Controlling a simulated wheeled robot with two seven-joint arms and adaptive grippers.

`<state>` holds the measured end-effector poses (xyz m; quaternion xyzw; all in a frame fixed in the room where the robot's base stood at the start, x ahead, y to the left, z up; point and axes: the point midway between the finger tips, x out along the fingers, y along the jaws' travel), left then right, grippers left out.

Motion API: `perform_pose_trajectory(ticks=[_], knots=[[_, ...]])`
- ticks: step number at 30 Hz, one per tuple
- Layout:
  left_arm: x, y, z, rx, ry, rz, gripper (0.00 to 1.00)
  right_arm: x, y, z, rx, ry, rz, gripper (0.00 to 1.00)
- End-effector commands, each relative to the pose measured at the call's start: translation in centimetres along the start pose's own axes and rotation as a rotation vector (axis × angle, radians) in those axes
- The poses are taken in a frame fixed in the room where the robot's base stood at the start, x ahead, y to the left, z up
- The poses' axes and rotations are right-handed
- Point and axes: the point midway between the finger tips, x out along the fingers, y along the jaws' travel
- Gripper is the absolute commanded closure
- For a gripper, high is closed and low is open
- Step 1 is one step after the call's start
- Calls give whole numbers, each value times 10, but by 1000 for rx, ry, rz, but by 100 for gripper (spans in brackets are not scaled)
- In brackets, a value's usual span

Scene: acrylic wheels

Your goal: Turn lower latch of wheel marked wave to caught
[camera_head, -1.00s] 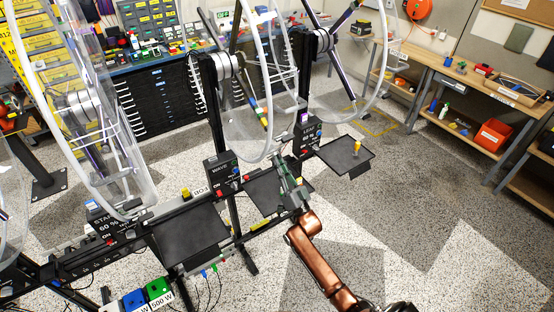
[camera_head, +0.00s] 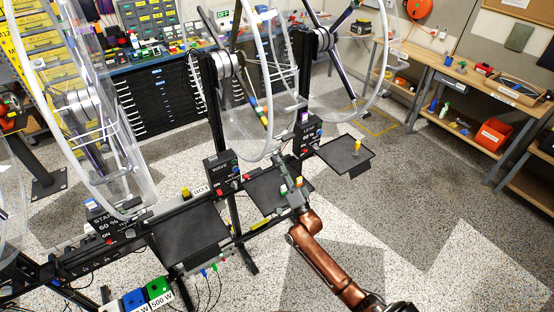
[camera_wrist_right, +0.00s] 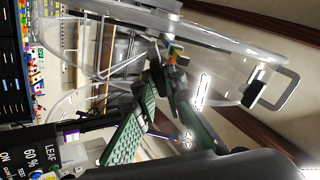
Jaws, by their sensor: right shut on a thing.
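The wave wheel (camera_head: 262,85) is a clear acrylic wheel in the middle of the head view, behind the black box marked WAVE (camera_head: 222,172). My right gripper (camera_head: 278,160) reaches up to its lower rim. In the right wrist view, its green-padded fingers (camera_wrist_right: 160,92) close around a small dark grey piece (camera_wrist_right: 153,74) beside the clear rim, apparently the lower latch. The fingers hide much of this piece, so its exact angle cannot be told. My left gripper is not in view.
A black tray (camera_head: 262,200) lies beneath the right gripper. The LEAF box (camera_head: 308,132) and its wheel (camera_head: 345,85) stand to the right, with another tray (camera_head: 335,160). A larger wheel (camera_head: 70,150) stands left. The floor right of my arm is clear.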

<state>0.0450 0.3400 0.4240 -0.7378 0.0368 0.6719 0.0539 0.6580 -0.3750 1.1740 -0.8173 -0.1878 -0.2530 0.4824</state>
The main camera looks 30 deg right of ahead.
Motion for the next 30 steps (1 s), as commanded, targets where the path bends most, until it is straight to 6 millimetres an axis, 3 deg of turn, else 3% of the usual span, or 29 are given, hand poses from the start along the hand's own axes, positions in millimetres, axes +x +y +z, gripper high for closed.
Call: perform_pose_trajectory(ticks=[4,14,23,24,30], knots=[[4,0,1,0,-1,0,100,-1,1,0,149,-1,0,100],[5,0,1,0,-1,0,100,-1,1,0,193,-1,0,100],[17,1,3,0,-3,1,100,-1,1,0,541,-1,1,100],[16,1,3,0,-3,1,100,-1,1,0,535,0,1,87],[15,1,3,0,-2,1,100,0,0,0,531,0,0,74]])
